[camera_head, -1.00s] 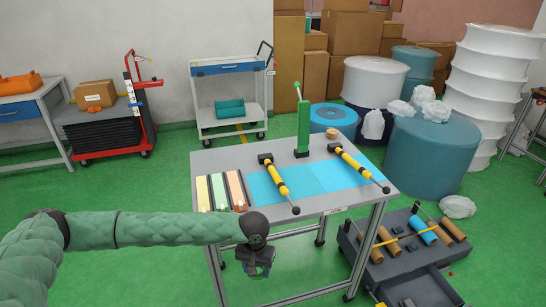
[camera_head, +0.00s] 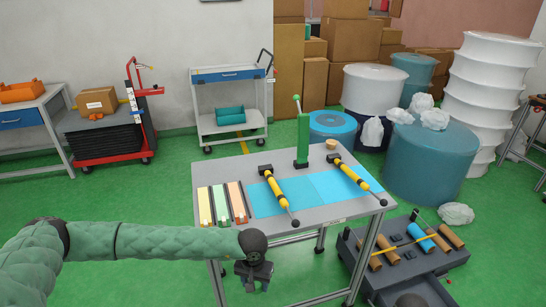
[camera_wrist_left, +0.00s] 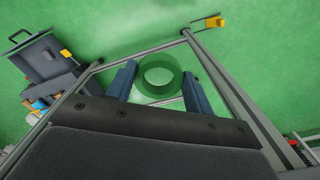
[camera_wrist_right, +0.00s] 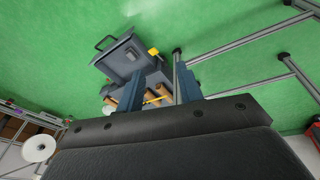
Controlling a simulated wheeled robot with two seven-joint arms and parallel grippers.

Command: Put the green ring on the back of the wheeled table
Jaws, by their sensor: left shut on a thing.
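The green ring (camera_wrist_left: 159,76) shows in the left wrist view, between the two fingers of my left gripper (camera_wrist_left: 158,88), which is shut on it. In the head view my left gripper (camera_head: 254,274) hangs low in front of the near edge of the grey work table (camera_head: 230,163); the ring cannot be made out there. My right gripper (camera_wrist_right: 160,92) shows only in its wrist view, with its fingers apart and nothing between them. A wheeled table (camera_head: 229,72) with a blue drawer and a teal bin on its lower shelf stands against the back wall.
The work table carries colored strips, blue sheets, two yellow-black tools (camera_head: 275,186) and a green upright post (camera_head: 302,140). A dark drawer unit (camera_head: 408,262) stands at right. A red cart (camera_head: 112,140) is at back left.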

